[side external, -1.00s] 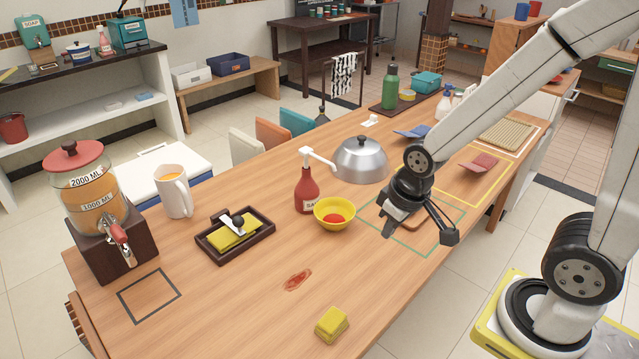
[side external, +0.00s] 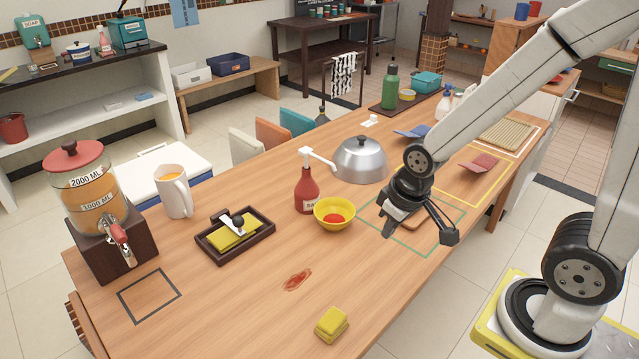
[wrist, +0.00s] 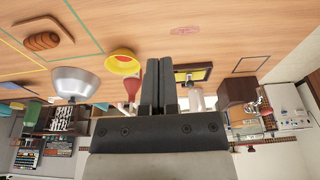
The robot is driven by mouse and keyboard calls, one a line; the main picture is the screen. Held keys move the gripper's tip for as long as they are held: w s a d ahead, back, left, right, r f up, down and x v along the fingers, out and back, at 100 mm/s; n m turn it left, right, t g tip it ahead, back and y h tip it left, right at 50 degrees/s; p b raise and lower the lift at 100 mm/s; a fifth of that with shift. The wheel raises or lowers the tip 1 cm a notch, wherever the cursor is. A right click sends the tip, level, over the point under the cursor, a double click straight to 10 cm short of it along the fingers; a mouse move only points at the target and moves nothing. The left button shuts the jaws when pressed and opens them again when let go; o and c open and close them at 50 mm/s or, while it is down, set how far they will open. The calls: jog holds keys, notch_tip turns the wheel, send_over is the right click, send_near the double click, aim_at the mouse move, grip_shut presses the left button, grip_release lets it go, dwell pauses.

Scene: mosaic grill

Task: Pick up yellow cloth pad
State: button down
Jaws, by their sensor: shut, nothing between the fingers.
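A yellow cloth pad (side external: 331,324), looking like a small folded stack, lies on the near edge of the wooden table. Another yellow cloth (side external: 228,237) lies in the dark tray (side external: 264,240) under a white-and-black handled tool (side external: 234,221). The tray also shows in the wrist view (wrist: 207,68); the near pad does not. My gripper (side external: 388,231) is above the table, inside the green outline, to the right of and farther back than the near pad. In the wrist view my gripper's fingers (wrist: 159,60) are together and empty.
A yellow bowl (side external: 334,220) with red contents, a red pump bottle (side external: 307,192) and a metal dome (side external: 360,160) stand left of my gripper. A board (side external: 408,220) is beneath it. A red stain (side external: 298,279) marks the table. The table between stain and near pad is clear.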

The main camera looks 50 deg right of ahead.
grip_release()
dwell(0.4)
jog(key=m+g+y, duration=0.2)
jog(key=m+g, duration=0.1)
jog(key=m, duration=1.5)
send_over(333, 315)
notch_tip(333, 315, down, 17)
jog(key=shift+d+r, duration=0.1)
jog(key=shift+r, duration=0.05)
jog(key=shift+n, duration=0.3)
